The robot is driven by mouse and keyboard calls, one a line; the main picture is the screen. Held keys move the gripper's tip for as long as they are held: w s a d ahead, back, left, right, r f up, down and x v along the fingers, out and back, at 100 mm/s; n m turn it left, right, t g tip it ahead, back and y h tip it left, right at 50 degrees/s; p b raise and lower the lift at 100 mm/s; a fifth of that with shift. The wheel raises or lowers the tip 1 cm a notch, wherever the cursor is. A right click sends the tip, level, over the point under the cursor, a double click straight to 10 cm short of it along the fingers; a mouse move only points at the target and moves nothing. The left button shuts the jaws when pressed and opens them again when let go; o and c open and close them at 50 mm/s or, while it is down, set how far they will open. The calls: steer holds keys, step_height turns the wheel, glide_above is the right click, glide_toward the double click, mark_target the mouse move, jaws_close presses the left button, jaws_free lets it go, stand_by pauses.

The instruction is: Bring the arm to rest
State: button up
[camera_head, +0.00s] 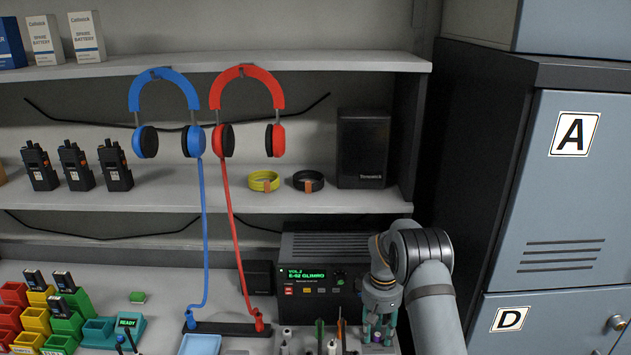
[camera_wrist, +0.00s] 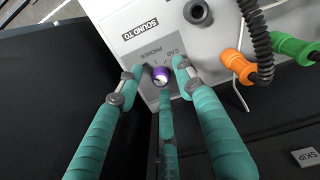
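My gripper (camera_head: 380,322) hangs low at the front of the shelf unit, right of the radio, in the head view. In the wrist view, my gripper (camera_wrist: 161,80) has its teal fingers spread around a small purple knob (camera_wrist: 161,74) on a pale panel (camera_wrist: 125,28) marked "SOUND TO", "CAB" and "PHONES". Gaps show between the two side fingertips and the knob. The third finger's tip is very close to it; I cannot tell if it touches. Nothing is held. The knob also shows between the fingers in the head view (camera_head: 377,338).
The radio (camera_head: 312,285) stands just left of my arm. Blue headphones (camera_head: 163,85) and red headphones (camera_head: 247,88) hang with cords down to a black strip. Grey lockers (camera_head: 570,210) stand at right. An orange plug (camera_wrist: 236,64) and a green plug (camera_wrist: 292,47) sit near the knob.

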steer(key=m, duration=0.3)
steer(key=m+p, duration=0.1)
steer(key=m, duration=0.2)
steer(key=shift+w+r+p, duration=0.1)
steer(key=shift+r+p, duration=0.1)
steer(key=shift+p, duration=0.1)
steer(key=shift+a+r+b, duration=0.1)
steer(key=shift+r+b, duration=0.3)
steer(key=shift+r, duration=1.15)
steer(key=shift+r, duration=0.15)
